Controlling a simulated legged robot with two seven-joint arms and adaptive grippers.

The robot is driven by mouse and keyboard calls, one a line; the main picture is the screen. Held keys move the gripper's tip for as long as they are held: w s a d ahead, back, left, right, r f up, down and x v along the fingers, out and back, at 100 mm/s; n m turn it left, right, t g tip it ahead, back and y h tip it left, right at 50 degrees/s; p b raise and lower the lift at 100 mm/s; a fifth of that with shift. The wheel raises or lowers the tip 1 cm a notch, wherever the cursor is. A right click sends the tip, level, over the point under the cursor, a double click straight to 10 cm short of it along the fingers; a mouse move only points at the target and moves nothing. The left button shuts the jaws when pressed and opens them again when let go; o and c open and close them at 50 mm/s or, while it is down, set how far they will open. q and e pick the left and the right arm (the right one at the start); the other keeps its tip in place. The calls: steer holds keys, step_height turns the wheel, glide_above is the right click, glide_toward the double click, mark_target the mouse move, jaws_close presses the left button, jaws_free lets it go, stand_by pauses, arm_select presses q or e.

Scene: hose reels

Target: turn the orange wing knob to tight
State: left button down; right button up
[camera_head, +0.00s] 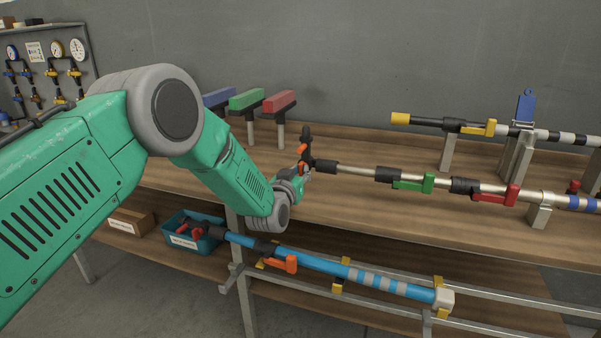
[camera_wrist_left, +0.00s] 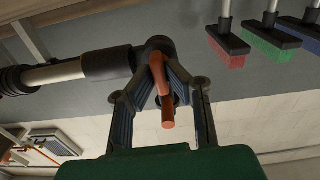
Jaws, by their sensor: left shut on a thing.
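The orange wing knob (camera_head: 303,149) sits on the black end fitting of a pale metal pole (camera_head: 353,170) on the upper shelf. In the left wrist view the orange knob (camera_wrist_left: 167,112) lies between the two fingers. My left gripper (camera_head: 302,168) reaches it from the left and is shut on it; it also shows in the left wrist view (camera_wrist_left: 161,72). The fingers hide part of the knob. A tight mark cannot be made out. My right gripper is in neither view.
The same pole carries a green lever (camera_head: 414,184) and a red lever (camera_head: 497,195). Brushes with blue, green (camera_head: 246,99) and red (camera_head: 280,101) heads stand behind. A blue pole (camera_head: 330,268) and teal bin (camera_head: 190,231) are below.

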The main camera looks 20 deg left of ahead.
arm_select(q)
steer(key=shift+s+d+f+m, duration=0.1)
steer(key=shift+s+f+m, duration=0.1)
steer(key=shift+f+m, duration=0.25)
steer(key=c, duration=1.6)
jaws_free()
steer(key=shift+w, duration=0.1)
steer(key=shift+r, duration=0.15)
steer(key=shift+r, duration=0.1)
steer(key=s, duration=1.1)
steer(key=shift+s+a, duration=0.3)
steer(key=shift+s, duration=0.1)
